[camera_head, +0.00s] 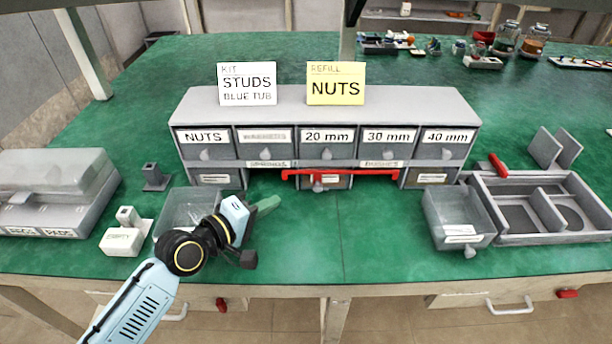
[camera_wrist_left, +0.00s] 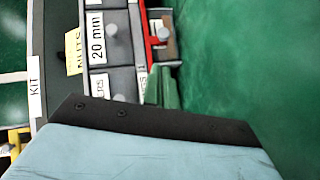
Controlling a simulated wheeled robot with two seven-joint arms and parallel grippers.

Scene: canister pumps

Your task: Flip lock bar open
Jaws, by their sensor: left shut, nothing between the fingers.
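The red lock bar (camera_head: 352,174) lies across the front of the lower drawer row of the grey cabinet (camera_head: 325,104), in front of the middle drawer. It also shows in the left wrist view (camera_wrist_left: 147,36) as a red strip. My left gripper (camera_head: 268,204) is shut and empty, with green fingertips. It is above the table, in front and to the left of the bar, apart from it. The fingertips also show in the left wrist view (camera_wrist_left: 162,86), pointing toward the cabinet. My right gripper is not in view.
A clear bin (camera_head: 180,205) stands beside my left gripper, partly hidden by my arm. Another clear bin (camera_head: 455,212) and a grey divided tray (camera_head: 540,238) stand at the right. STUDS (camera_head: 248,84) and NUTS (camera_head: 335,83) cards stand on the cabinet. Green table before the bar is clear.

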